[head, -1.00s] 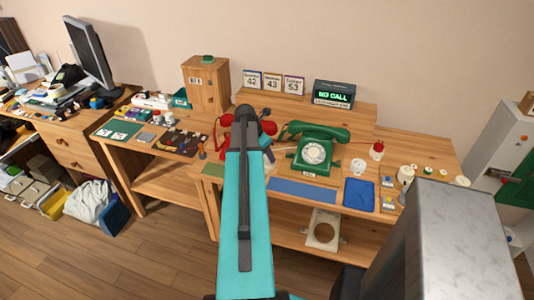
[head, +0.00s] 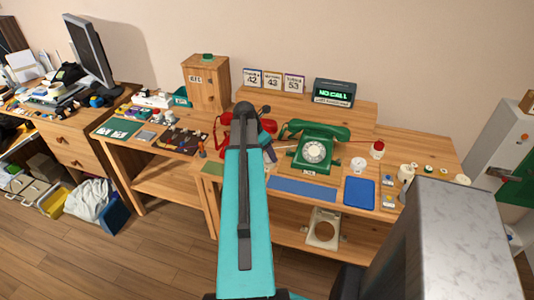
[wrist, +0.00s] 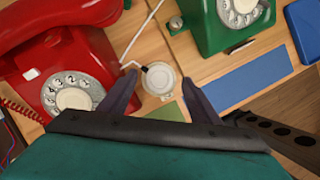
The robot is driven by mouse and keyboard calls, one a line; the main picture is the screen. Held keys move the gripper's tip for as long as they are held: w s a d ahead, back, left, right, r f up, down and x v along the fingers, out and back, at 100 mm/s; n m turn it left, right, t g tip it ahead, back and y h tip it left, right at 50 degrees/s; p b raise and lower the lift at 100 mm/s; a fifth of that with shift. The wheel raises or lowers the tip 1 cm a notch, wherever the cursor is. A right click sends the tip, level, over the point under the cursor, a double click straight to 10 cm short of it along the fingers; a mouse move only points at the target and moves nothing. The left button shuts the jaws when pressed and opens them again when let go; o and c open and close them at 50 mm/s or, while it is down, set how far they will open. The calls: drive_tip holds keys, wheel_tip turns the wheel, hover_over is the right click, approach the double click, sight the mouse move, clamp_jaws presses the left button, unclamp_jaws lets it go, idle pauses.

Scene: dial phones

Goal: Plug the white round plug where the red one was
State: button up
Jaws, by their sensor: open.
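In the wrist view, a round white piece (wrist: 158,79) lies on the desk, with a pale cord and a dark bit at its upper left. I cannot tell whether it is the plug or a socket. My gripper (wrist: 157,87) is open, with a finger on either side of it in the picture and nothing held. A red dial phone (wrist: 75,85) is at left and a green dial phone (wrist: 228,22) at upper right. In the head view, my arm hides the gripper's work area. A red-topped white piece (head: 377,150) and another round white piece (head: 358,165) sit right of the green phone.
A blue mat (head: 302,188) and a blue tray (head: 360,193) lie along the desk's front. A wooden cabinet (head: 206,83) and a sign reading "NO CALL" (head: 334,93) stand behind. Several small white items crowd the desk's right end.

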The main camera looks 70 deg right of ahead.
drive_tip(key=b+v, duration=0.2)
drive_tip(key=v, duration=1.1)
drive_tip(key=shift+w, duration=0.1)
idle(0.9)
